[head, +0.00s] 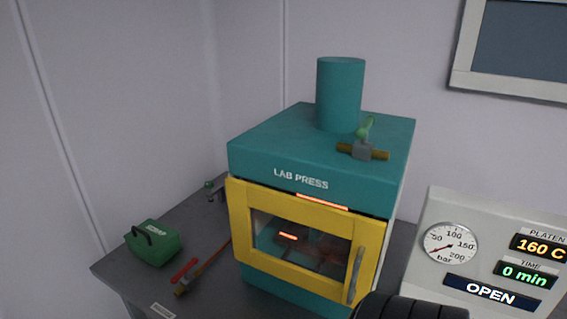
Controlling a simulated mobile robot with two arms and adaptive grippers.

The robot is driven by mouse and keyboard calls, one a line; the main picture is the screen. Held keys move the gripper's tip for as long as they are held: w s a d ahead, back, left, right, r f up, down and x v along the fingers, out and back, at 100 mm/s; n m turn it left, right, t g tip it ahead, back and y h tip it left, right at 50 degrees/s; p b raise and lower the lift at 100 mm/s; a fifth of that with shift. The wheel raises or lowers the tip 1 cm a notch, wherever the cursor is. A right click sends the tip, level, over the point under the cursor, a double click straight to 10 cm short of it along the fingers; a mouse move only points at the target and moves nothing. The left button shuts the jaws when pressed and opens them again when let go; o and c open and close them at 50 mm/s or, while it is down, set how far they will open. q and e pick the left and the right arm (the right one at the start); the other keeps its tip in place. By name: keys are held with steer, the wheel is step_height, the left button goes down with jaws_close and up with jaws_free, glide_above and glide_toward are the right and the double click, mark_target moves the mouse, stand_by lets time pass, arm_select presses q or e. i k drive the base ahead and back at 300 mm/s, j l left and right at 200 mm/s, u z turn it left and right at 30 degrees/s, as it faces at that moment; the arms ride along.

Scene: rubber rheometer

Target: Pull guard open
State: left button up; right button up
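The guard (236,225) is a yellow-framed door with a clear window on the front of the teal lab press (270,150). It looks shut across the press opening. A grey vertical bar handle (355,275) sits on its right side. Through the window I see a dim interior with an orange glow. A black ribbed part at the bottom edge, just right of the handle's lower end, looks like part of my arm. No gripper fingers show, so I cannot see either gripper.
A control panel (440,275) at the right has a pressure gauge and reads 160 C, 0 min and OPEN. A green box (152,243) and a red-handled tool (184,270) lie on the grey table (120,265). A brass-and-green valve (362,150) sits on the press.

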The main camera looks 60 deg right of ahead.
mark_target(367, 235)
steer(key=z, duration=2.45)
